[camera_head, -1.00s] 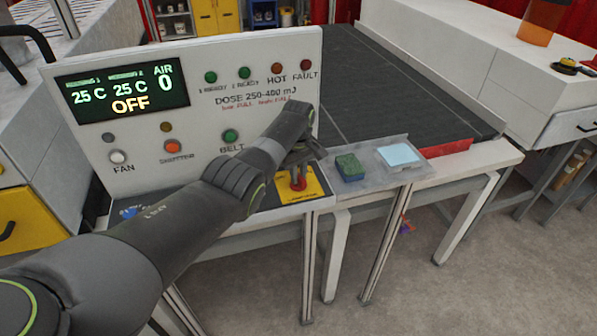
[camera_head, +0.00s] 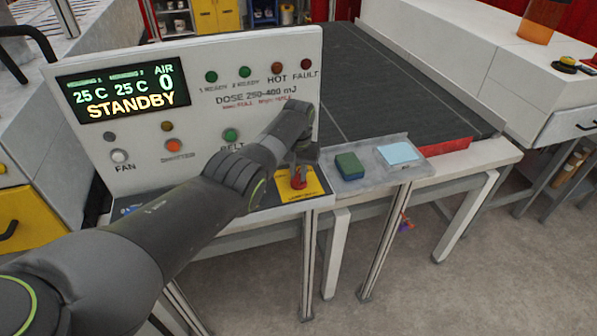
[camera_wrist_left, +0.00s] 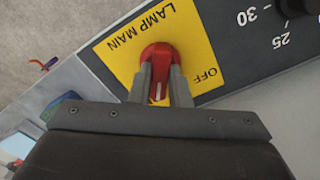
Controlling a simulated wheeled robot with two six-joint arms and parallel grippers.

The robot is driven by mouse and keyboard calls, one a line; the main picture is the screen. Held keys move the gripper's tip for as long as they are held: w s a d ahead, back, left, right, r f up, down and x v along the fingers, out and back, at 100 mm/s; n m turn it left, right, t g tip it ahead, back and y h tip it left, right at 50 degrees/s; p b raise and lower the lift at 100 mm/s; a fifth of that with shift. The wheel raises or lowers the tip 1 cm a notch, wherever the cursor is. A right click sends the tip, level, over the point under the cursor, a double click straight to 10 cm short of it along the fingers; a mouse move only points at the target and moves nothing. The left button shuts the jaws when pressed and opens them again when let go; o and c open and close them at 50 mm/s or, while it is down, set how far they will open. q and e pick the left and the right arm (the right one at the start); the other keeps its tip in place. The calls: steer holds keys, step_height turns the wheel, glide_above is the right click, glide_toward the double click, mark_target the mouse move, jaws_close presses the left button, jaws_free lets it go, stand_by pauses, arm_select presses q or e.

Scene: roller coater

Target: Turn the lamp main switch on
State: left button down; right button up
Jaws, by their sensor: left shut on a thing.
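The lamp main switch is a red rotary handle (camera_head: 298,178) on a yellow plate (camera_head: 315,184) on the panel's lower ledge. In the left wrist view the red handle (camera_wrist_left: 160,62) sits on the yellow plate (camera_wrist_left: 125,52), marked LAMP MAIN and OFF. My left gripper (camera_wrist_left: 161,88) is shut on the handle, one finger on each side. In the head view the left gripper (camera_head: 303,155) is over the switch from above and hides part of it. The display (camera_head: 122,92) reads STANDBY, 25 C twice, and AIR 0. My right gripper is not in view.
Beside the switch, a grey tray (camera_head: 370,183) holds a green-and-blue block (camera_head: 349,166) and a light blue sheet (camera_head: 398,152). A dark conveyor belt (camera_head: 390,95) runs behind. Panel buttons include FAN (camera_head: 119,156) and BELT (camera_head: 231,135). Floor is clear at front right.

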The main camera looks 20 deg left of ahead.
mark_target(299, 174)
arm_select(q)
steer(key=shift+m, duration=0.9)
steer(key=c, duration=1.4)
jaws_free()
steer(key=shift+o, duration=0.2)
steer(key=shift+r, duration=0.6)
step_height(299, 174, up, 16)
steer(key=b, duration=0.2)
steer(key=shift+r+b, duration=0.15)
steer(key=shift+b, duration=0.25)
